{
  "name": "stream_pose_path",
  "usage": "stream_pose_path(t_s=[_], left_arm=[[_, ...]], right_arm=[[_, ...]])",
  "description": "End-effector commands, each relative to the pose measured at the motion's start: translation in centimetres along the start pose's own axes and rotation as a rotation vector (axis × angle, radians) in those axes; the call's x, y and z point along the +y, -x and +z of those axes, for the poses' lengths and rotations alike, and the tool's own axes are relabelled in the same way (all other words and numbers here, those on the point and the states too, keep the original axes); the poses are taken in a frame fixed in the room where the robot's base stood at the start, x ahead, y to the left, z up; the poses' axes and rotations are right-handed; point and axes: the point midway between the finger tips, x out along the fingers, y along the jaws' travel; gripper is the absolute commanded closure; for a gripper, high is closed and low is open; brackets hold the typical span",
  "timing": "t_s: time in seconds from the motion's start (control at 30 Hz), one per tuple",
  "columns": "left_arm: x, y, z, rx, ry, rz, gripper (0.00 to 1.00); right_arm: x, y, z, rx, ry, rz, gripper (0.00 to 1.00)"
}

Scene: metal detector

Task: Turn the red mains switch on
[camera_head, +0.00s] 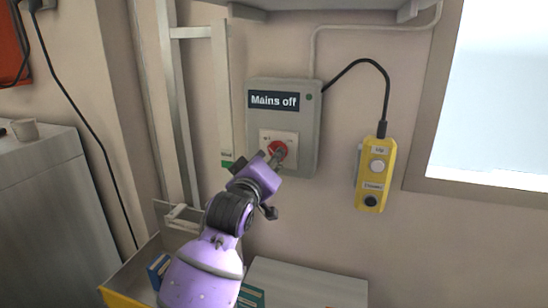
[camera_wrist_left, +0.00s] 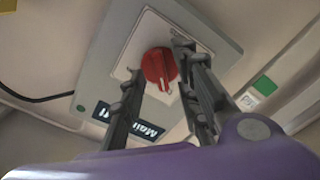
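The red mains switch (camera_head: 278,150) is a round red knob on a white plate, on a grey wall box (camera_head: 309,130) labelled "Mains off". My left gripper (camera_head: 270,160) is at the knob and hides part of it in the head view. In the left wrist view, the red knob (camera_wrist_left: 160,67) shows between the two spread fingertips of the left gripper (camera_wrist_left: 158,62). The fingers are apart, and I see no clear grip on the knob. Whether a fingertip touches it I cannot tell. My right gripper is in neither view.
A yellow two-button pendant (camera_head: 376,174) hangs on a black cable to the right of the box. A green-and-white label (camera_head: 227,158) is on a pale upright strip to its left. A grey cabinet (camera_head: 45,215) stands at far left. A shelf is above.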

Motion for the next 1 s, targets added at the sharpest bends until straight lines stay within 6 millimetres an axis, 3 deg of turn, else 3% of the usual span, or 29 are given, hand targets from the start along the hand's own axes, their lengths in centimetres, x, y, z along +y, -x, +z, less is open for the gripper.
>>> stream_pose_path(t_s=[0.2,0.47,0.7,1.0], left_arm=[[0.1,-1.6,-0.1,0.002,-0.003,0.001,0.7],[0.0,-1.7,-0.1,0.002,-0.002,0.001,0.7],[0.0,-1.7,-0.1,0.002,-0.003,0.0,1.0],[0.0,-1.7,-0.1,0.002,-0.014,0.0,1.0]], right_arm=[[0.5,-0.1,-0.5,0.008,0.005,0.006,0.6],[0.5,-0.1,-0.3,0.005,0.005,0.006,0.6],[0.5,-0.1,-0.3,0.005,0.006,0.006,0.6],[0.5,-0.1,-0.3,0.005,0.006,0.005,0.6]])
